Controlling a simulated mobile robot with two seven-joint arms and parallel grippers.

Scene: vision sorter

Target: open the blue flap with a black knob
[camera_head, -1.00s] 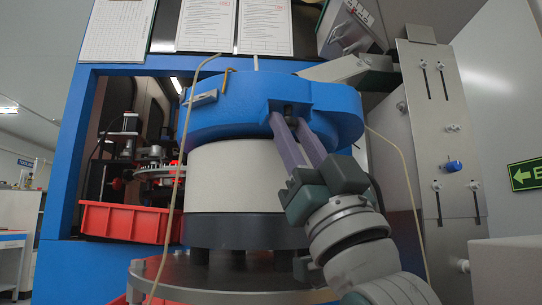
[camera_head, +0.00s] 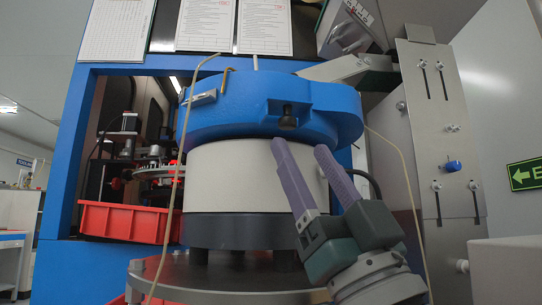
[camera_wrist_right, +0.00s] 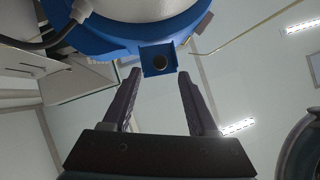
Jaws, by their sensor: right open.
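The blue flap (camera_head: 274,108) is on a small blue housing at the front of the round blue ring. Its black knob (camera_head: 288,121) faces me. In the right wrist view the flap (camera_wrist_right: 147,61) shows as a blue square with the dark knob (camera_wrist_right: 160,62) in its middle. I cannot tell how far the flap is open. My right gripper (camera_head: 300,146) is open and empty, below and slightly right of the knob, with its purple fingers apart. In the right wrist view the knob appears between and just beyond the fingertips (camera_wrist_right: 160,73). My left gripper is not in view.
The blue ring (camera_head: 225,116) sits on a white drum (camera_head: 235,178) above a round grey plate (camera_head: 225,275). A thin cable (camera_head: 178,165) hangs in front on the left. Red bins (camera_head: 125,221) stand at left, and a metal panel (camera_head: 435,130) stands at right.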

